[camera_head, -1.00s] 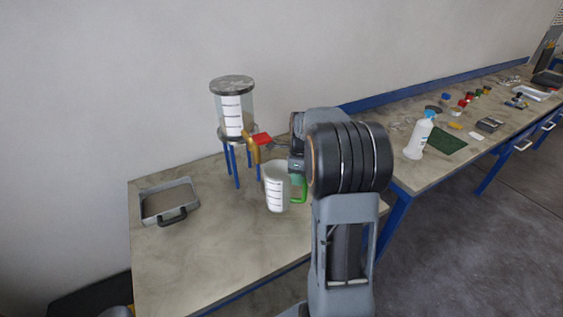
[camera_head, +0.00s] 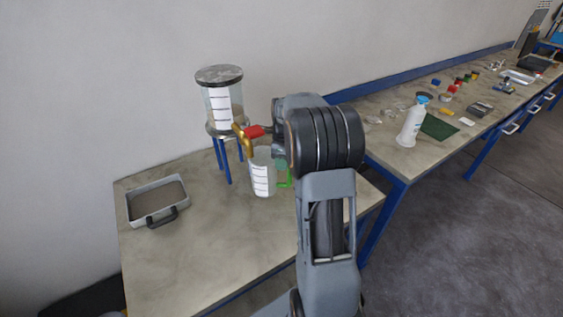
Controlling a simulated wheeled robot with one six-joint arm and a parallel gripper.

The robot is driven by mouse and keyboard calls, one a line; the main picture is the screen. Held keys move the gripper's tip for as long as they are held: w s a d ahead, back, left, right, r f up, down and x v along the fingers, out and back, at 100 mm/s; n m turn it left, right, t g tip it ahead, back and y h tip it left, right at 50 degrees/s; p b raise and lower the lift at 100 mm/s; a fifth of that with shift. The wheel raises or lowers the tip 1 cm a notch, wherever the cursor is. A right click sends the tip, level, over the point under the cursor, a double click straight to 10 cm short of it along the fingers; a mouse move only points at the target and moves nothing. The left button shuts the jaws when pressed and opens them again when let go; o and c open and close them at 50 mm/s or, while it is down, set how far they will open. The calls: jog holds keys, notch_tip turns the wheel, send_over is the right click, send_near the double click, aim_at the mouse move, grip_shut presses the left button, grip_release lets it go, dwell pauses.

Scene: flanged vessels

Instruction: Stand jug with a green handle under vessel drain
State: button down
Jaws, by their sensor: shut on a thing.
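The jug (camera_head: 262,177), clear with a white scale label, is upright just in front of and right of the drain. Its green handle (camera_head: 285,181) points right and is partly hidden. My gripper (camera_head: 282,166) is shut on the jug at its handle side, with the fingers largely covered by my wrist. Whether the jug's base touches the table I cannot tell. The glass vessel (camera_head: 220,101) stands on blue legs behind left, with a grey flanged lid. Its brass drain (camera_head: 243,143) with a red lever (camera_head: 253,131) reaches toward the jug's rim.
A grey tray (camera_head: 157,216) with a black handle sits on the left of the table (camera_head: 200,260). The front of this table is clear.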

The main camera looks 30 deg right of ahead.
jog(key=shift+f, duration=0.1)
jog(key=c, duration=1.1)
grip_release()
